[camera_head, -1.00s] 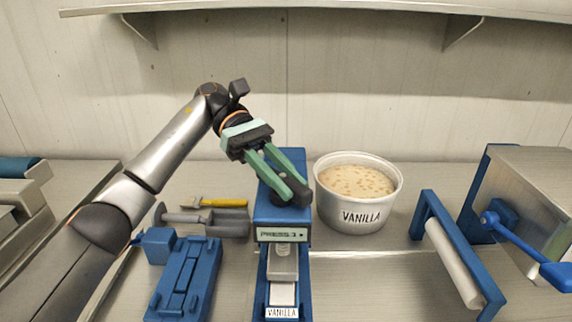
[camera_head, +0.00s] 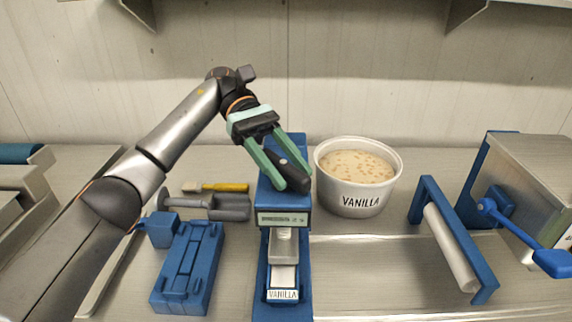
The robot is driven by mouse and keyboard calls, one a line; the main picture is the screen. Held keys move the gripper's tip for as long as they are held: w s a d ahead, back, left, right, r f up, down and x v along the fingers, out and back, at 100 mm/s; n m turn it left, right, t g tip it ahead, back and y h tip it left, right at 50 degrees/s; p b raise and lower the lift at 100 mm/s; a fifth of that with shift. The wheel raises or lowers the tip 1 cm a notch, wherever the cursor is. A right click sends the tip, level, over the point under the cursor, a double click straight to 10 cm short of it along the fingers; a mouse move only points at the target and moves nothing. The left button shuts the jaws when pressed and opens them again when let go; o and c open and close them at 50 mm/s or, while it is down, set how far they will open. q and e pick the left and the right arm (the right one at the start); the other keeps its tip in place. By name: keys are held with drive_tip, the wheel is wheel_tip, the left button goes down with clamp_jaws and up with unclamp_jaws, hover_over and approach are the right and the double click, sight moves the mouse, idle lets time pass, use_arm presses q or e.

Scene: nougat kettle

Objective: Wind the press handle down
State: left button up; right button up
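The blue press (camera_head: 285,203) stands in the middle of the counter. Its dark handle (camera_head: 290,153) is on top and slants up toward my gripper. My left gripper (camera_head: 297,178) reaches over the press from the left. Its green fingers are spread on either side of the handle, with a visible gap; the fingers partly hide the handle, and contact is unclear. Below the press head, a metal mould (camera_head: 283,250) sits in the press, with a card marked VANILLA (camera_head: 283,295) in front. My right gripper is not in view.
A white tub marked VANILLA (camera_head: 361,200) stands close right of the press. A blue frame with a pale roller (camera_head: 450,247) and a cranked machine (camera_head: 530,180) are farther right. A blue fixture (camera_head: 188,270) and tools (camera_head: 215,203) lie left.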

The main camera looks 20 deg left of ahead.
sight(286, 165)
use_arm(q)
drive_tip(key=shift+o, duration=0.3)
drive_tip(key=shift+r, duration=0.15)
drive_tip(key=shift+r, duration=0.35)
wheel_tip(286, 165, up, 2)
drive_tip(key=shift+s+r, duration=0.1)
drive_tip(key=shift+r, duration=0.15)
drive_tip(key=s+d+r+b, duration=0.3)
drive_tip(key=s+r, duration=0.6)
drive_tip(key=s, duration=0.4)
drive_tip(key=shift+s+d+r+b, duration=0.15)
drive_tip(key=shift+d+r+b, duration=0.15)
drive_tip(key=shift+d, duration=0.1)
